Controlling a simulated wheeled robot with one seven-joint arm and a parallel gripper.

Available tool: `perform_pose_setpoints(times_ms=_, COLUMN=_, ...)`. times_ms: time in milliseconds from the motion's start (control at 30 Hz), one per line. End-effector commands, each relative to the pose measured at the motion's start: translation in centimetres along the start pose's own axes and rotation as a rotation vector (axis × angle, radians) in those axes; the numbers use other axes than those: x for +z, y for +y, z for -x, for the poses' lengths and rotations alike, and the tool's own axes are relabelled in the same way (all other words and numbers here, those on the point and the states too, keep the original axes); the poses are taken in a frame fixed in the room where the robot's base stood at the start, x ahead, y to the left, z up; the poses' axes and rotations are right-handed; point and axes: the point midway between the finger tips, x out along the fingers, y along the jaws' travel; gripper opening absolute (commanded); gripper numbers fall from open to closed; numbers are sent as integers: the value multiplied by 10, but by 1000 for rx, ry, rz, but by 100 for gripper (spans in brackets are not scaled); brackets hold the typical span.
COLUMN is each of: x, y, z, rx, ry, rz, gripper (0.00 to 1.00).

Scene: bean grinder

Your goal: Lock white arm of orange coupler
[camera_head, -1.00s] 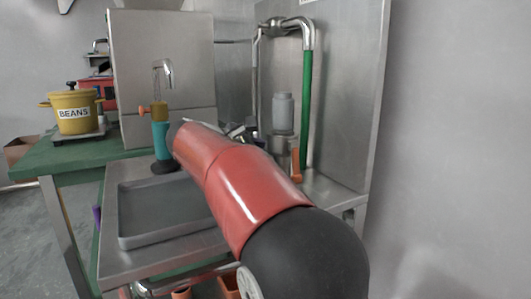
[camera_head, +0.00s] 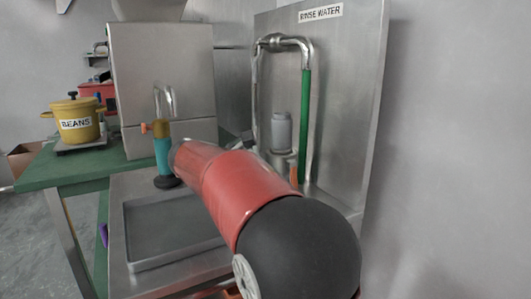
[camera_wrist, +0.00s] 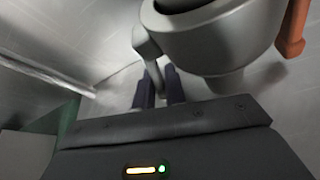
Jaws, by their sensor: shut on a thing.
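In the wrist view, a grey, cup-shaped coupler body (camera_wrist: 215,45) fills the upper right. A pale arm (camera_wrist: 147,42) comes off its left side and runs down between the dark fingers of my gripper (camera_wrist: 160,88), which is shut on it. An orange handle (camera_wrist: 294,28) sits at the right of the body. In the head view, the orange handle (camera_head: 294,168) shows below the grey canister (camera_head: 282,132). My red and black arm hides the pale arm and most of my gripper there.
A metal back panel (camera_head: 345,110) with a green-sleeved pipe (camera_head: 305,125) stands close behind. A grey tray (camera_head: 170,225) lies left of my arm. A tap with a teal handle (camera_head: 163,158) stands behind it. A yellow bean pot (camera_head: 75,122) is at far left.

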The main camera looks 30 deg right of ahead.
Motion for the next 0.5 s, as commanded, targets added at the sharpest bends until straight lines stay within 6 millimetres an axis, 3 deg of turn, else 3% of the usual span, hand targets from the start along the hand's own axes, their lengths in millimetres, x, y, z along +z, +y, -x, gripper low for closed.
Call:
perform_pose_setpoints(times_ms=33, x=8, y=1, z=4, rx=-13, ry=0, rz=33, gripper=0)
perform_pose_setpoints(times_ms=500, x=1, y=-9, z=1, rx=-63, ry=0, rz=158, gripper=0)
